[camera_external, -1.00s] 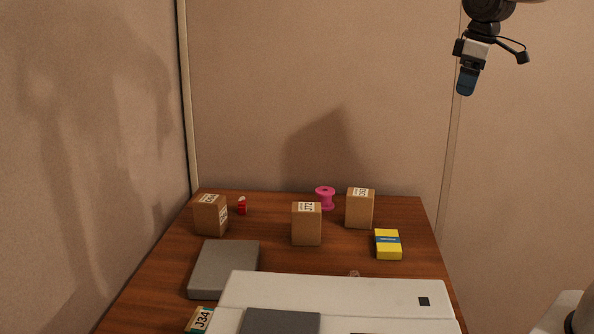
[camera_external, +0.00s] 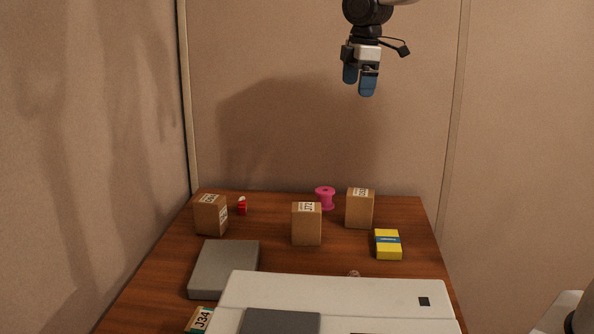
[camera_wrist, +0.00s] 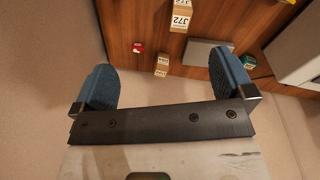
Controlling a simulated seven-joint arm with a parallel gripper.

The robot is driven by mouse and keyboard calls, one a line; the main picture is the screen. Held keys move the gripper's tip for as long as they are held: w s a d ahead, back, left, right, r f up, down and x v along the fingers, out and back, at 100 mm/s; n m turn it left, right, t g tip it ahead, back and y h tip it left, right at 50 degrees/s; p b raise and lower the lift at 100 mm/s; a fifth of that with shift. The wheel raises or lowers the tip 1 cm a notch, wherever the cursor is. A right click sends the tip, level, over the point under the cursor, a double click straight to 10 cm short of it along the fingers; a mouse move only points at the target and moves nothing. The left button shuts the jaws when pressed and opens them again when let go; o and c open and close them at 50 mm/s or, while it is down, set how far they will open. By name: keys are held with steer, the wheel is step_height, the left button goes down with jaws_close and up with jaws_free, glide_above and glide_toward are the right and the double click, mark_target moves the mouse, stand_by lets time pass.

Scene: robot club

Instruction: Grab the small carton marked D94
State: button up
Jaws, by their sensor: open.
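Several small brown cartons with white labels stand on the table. The left carton (camera_external: 210,216) and the back right carton (camera_external: 359,210) have labels too small to read surely, so I cannot tell which is D94. The middle carton (camera_external: 306,226) seems to read J72; it also shows in the wrist view (camera_wrist: 180,18). The left carton appears lower in the wrist view (camera_wrist: 162,66), between the fingers in the picture. My gripper (camera_external: 359,84) is open and empty, high above the back of the table; its blue fingers show apart in the wrist view (camera_wrist: 165,80).
A grey flat box (camera_external: 223,268) and a large white machine (camera_external: 330,292) fill the front. A red-and-white item (camera_external: 242,206), pink spool (camera_external: 325,197) and yellow box (camera_external: 388,244) stand nearby. Walls enclose the table's back and left.

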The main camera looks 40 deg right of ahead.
steer(key=w+a+f+n, duration=0.3)
steer(key=w+a+f, duration=0.2)
steer(key=w+a, duration=0.3)
steer(key=n+g, duration=0.1)
steer(key=n, duration=0.8)
glide_above(209, 198)
steer(key=f, duration=2)
steer(key=shift+s+d, duration=0.2)
steer(key=shift+d, duration=0.05)
steer(key=shift+w+a+f+n, duration=0.15)
steer(key=shift+a+f+n, duration=0.15)
steer(key=shift+f, duration=1.3)
steer(key=shift+f, duration=2.6)
